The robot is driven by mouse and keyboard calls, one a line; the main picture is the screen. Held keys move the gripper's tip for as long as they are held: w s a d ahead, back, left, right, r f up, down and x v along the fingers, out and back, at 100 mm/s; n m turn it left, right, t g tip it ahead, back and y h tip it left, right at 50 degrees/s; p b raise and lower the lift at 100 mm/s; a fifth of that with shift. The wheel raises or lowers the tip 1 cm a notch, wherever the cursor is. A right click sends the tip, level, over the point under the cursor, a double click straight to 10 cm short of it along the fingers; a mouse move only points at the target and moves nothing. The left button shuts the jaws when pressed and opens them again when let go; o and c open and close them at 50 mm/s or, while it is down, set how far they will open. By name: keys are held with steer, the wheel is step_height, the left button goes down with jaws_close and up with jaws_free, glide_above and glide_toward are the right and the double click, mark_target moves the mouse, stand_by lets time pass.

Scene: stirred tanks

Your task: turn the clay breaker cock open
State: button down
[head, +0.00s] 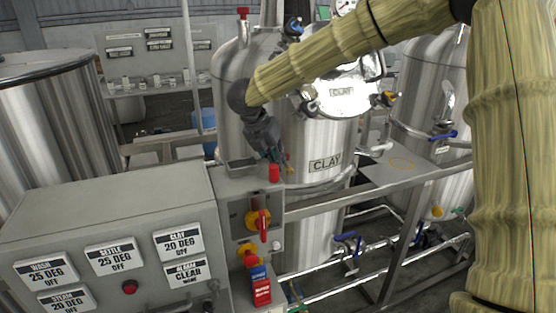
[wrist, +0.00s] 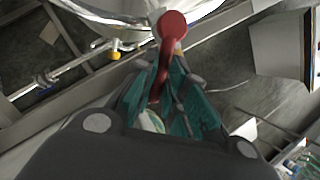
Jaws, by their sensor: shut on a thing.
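The clay tank (head: 325,215) is a tall steel vessel with a CLAY label, at the middle of the head view. My gripper (head: 272,157) points down in front of its left side, above the grey control stand. In the wrist view my gripper (wrist: 168,95) has its teal fingers shut around a red lever (wrist: 165,65), which I take to be the cock's handle. The lever's round red end shows beyond the fingertips, with a bit of yellow beside it. The cock's body is mostly hidden by the fingers, and I cannot tell how far it is turned.
A grey panel (head: 120,215) with WASH, SETTLE and CLAY cards fills the lower left. A red-and-yellow switch (head: 259,220) and a red-and-blue padlock-like tag (head: 260,286) sit below my gripper. A steel rail (head: 385,195) and pipes with blue-handled valves run to the right.

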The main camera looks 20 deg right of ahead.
steer(key=c, duration=1.5)
jaws_free()
steer(key=shift+o, duration=0.2)
steer(key=shift+r, duration=0.1)
steer(key=v, duration=1.2)
